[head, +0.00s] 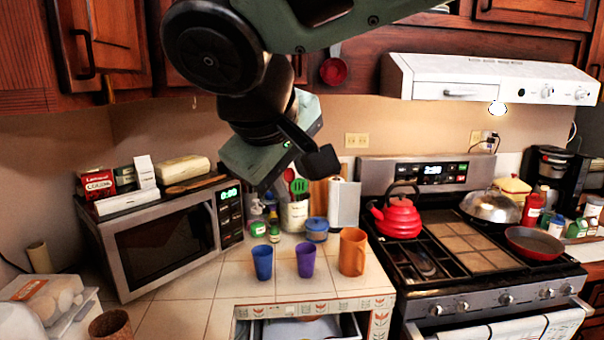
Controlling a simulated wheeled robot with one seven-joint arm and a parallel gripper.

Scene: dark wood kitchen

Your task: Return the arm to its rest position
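My arm reaches in from the top of the head view and folds down in front of the upper cabinets. My gripper (318,162) hangs in the air above the counter, in front of the wall and to the right of the microwave. One dark fingertip shows clearly. The other is not clear, so I cannot tell whether it is open or shut. I see nothing held in it.
A blue cup (262,262), a purple cup (305,260) and an orange mug (352,251) stand on the counter below. An open drawer (350,325) is under them. A microwave (160,240) is left; a red kettle (398,218) sits on the stove.

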